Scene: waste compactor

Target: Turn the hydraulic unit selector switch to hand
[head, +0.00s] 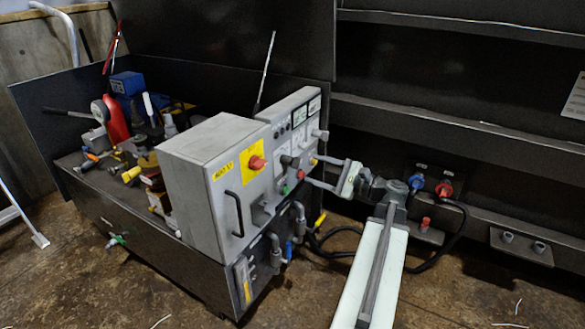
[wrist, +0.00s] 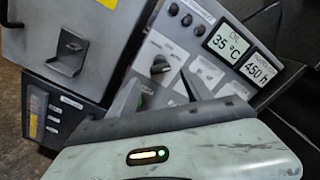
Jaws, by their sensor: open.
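The hydraulic unit's grey control panel (head: 291,139) faces right, and its tilted face fills the upper middle of the wrist view (wrist: 172,42). A black rotary knob (wrist: 160,65), which looks like the selector switch, stands out from it; its label is too small to read. A dark knob also shows on the panel in the head view (head: 287,160). My gripper (head: 311,170) is open and empty in front of the panel. In the wrist view its two dark fingers (wrist: 158,92) point at the panel, apart on either side just below the knob. Contact cannot be told.
A grey cabinet (head: 208,150) with a red-orange switch (head: 257,163) and black handle stands left of the panel. Displays (wrist: 230,42) read 35 °C and 450 h. Tools crowd the bench behind. Blue and red connectors (head: 416,182) with cables are right of my gripper.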

